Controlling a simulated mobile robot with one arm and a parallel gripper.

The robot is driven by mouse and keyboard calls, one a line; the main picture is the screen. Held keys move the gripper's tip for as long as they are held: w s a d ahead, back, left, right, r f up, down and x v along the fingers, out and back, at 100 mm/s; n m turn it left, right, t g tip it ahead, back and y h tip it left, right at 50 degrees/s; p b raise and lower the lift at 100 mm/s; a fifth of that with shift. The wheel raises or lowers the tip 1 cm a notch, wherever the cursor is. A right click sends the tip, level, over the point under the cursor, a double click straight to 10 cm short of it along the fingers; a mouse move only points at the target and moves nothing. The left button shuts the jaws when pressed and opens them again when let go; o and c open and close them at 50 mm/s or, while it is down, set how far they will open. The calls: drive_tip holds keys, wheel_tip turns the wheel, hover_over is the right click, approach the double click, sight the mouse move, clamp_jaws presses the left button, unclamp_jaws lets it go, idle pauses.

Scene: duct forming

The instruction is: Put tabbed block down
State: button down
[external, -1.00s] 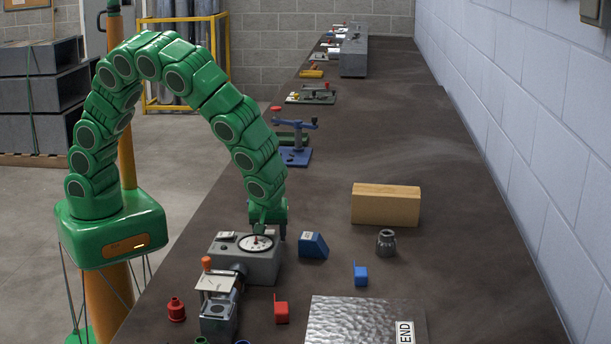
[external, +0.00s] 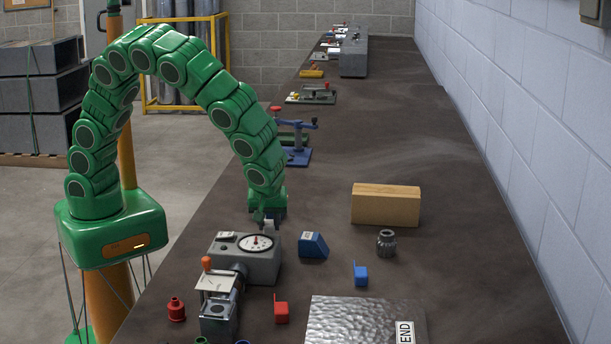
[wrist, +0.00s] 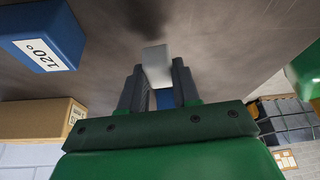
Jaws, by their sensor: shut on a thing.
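My gripper (external: 264,218) is shut on a small pale grey block (wrist: 157,66), held between its two dark fingers in the wrist view. I take this as the tabbed block; its tab is hard to make out. In the external view the pale block (external: 269,227) shows small under the fingers, just behind the grey dial box (external: 262,265). I cannot tell whether it touches the bench.
A blue wedge marked 120° (wrist: 50,40) stands right of the dial box. A tan block (external: 385,205), a grey knurled cylinder (external: 386,242), a metal sheet (external: 365,322) and a red knobbed piece (external: 176,310) are on the dark bench. The bench behind the dial box has free room.

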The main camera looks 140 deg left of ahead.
drive_tip(key=shift+m, duration=0.3)
drive_tip(key=r, duration=0.4)
drive_tip(key=w+r, duration=0.1)
drive_tip(key=r, duration=0.1)
drive_tip(key=shift+d+r, duration=0.1)
drive_tip(key=shift+r, duration=0.2)
drive_tip(key=w+d+r+m+t, duration=0.25)
drive_tip(key=w+d+m, duration=0.25)
drive_tip(key=w+m, duration=0.35)
drive_tip(key=w+d+r+m+t+h, duration=0.1)
drive_tip(key=w+d+r+m+t, duration=0.15)
drive_tip(key=w+d+m, duration=0.55)
drive_tip(key=w+d+r+m+t, duration=0.1)
drive_tip(key=w+d+m+t, duration=0.15)
drive_tip(key=w+m, duration=0.7)
drive_tip(key=n, duration=0.3)
approach(353, 337)
drive_tip(key=shift+w+a+f, duration=0.25)
drive_tip(key=shift+w+f, duration=0.25)
drive_tip(key=shift+f, duration=0.1)
drive_tip(key=shift+w+a+f, duration=0.2)
drive_tip(key=shift+w+f, duration=0.25)
drive_tip(key=shift+f, duration=1.55)
drive_tip(key=shift+f, duration=0.1)
drive_tip(key=c, duration=0.8)
unclamp_jaws()
